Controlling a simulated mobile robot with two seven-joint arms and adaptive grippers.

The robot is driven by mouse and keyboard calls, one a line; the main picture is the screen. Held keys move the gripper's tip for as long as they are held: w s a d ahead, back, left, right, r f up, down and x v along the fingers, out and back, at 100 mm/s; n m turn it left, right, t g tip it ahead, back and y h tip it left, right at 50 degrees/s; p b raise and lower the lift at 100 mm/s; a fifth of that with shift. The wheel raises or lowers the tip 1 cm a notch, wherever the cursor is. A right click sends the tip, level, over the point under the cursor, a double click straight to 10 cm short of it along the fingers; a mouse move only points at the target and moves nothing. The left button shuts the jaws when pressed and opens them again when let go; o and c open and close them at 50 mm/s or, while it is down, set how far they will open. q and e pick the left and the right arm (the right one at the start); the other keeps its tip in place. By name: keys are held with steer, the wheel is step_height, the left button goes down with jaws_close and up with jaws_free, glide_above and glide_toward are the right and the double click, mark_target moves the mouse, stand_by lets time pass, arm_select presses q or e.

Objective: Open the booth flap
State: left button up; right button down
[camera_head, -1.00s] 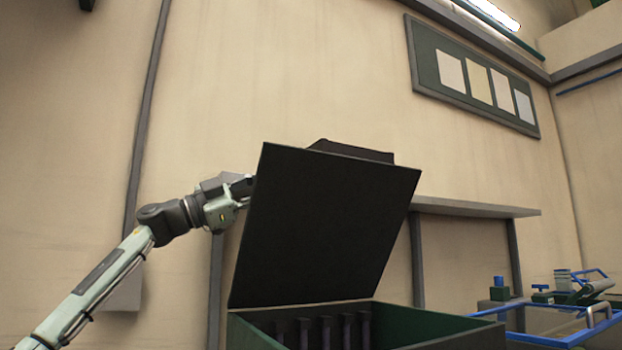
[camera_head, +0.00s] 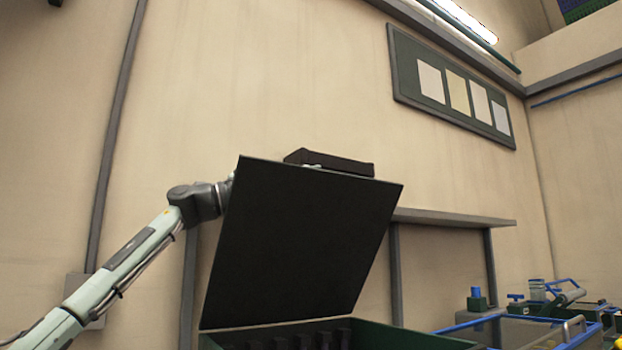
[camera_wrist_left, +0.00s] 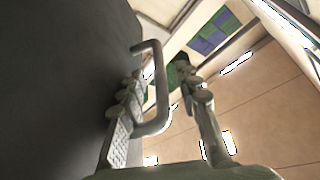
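The booth flap (camera_head: 305,245) is a large dark panel. It stands raised and tilted above the green-edged booth (camera_head: 415,340) in the head view. My left arm comes in from the left and goes behind the flap's upper left edge, so the gripper is mostly hidden there. In the left wrist view the flap's dark face (camera_wrist_left: 60,80) fills the left side, with a grey bar handle (camera_wrist_left: 160,90) on it. My left gripper (camera_wrist_left: 163,72) has its fingers apart, one on each side of the handle; a gap shows by the right finger. My right gripper is not in view.
A dark block (camera_head: 330,162) shows behind the flap's top edge. A grey shelf (camera_head: 455,218) is on the wall to the right. Blue-railed equipment (camera_head: 540,310) stands at the lower right. Bare wall lies above and left of the flap.

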arm_select(q)
steer(key=shift+c, duration=0.4)
jaws_close()
steer(key=shift+w+a+r, duration=0.1)
steer(key=w+a+r+n, duration=0.1)
steer(key=w+a+r, duration=0.1)
steer(key=w, duration=0.3)
steer(key=shift+a+n+t, duration=0.3)
steer(key=shift+a+t, duration=0.1)
steer(key=shift+a, duration=0.25)
steer(key=shift+o, duration=0.4)
jaws_free()
